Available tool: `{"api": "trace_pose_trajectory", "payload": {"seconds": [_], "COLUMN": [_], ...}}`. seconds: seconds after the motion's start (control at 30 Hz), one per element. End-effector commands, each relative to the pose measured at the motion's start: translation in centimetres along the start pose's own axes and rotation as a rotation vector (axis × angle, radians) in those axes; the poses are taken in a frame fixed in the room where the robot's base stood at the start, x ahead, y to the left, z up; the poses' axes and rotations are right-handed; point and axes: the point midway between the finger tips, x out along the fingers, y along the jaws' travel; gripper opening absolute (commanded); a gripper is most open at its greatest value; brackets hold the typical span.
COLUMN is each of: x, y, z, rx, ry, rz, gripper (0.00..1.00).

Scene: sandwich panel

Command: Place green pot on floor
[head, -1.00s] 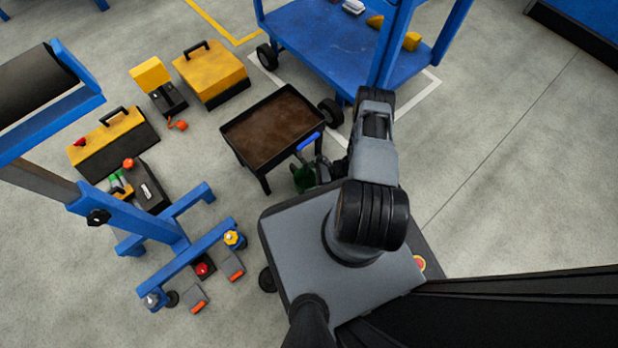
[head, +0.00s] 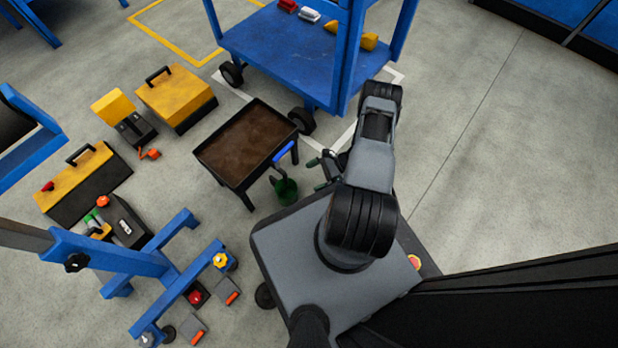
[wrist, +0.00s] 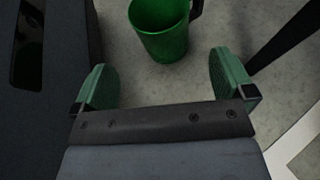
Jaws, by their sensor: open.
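The green pot (head: 287,190) is a small round vessel with a dark handle. In the head view it is low beside the brown-topped cart, left of my gripper. In the wrist view the green pot (wrist: 160,30) is at the top middle, with grey floor around it. It appears to stand on the floor (wrist: 215,45). My gripper (wrist: 165,82) is open, with its two green-padded fingers wide apart. The pot is beyond the fingertips, with a gap between. In the head view my gripper (head: 317,173) is partly hidden by my arm.
The black cart (head: 248,145) with a brown top and blue handle is close to the pot. A blue shelf trolley (head: 285,50) stands behind. Toolboxes (head: 175,95) and a blue frame (head: 165,275) are on the left. The floor to the right is clear.

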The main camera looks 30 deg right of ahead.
Motion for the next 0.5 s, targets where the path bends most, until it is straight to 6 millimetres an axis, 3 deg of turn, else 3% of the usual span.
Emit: {"api": "trace_pose_trajectory", "payload": {"seconds": [0.13,0.23,0.5], "x": [-1.4,-2.7,-6.2], "y": [-1.0,-2.4,-5.2], "z": [1.5,4.4,17.8], "rx": [-0.047,-0.135,-0.52], "ry": [0.027,0.079,0.31], "rz": [0.034,0.101,0.373], "gripper": [1.0,1.0,1.0]}}
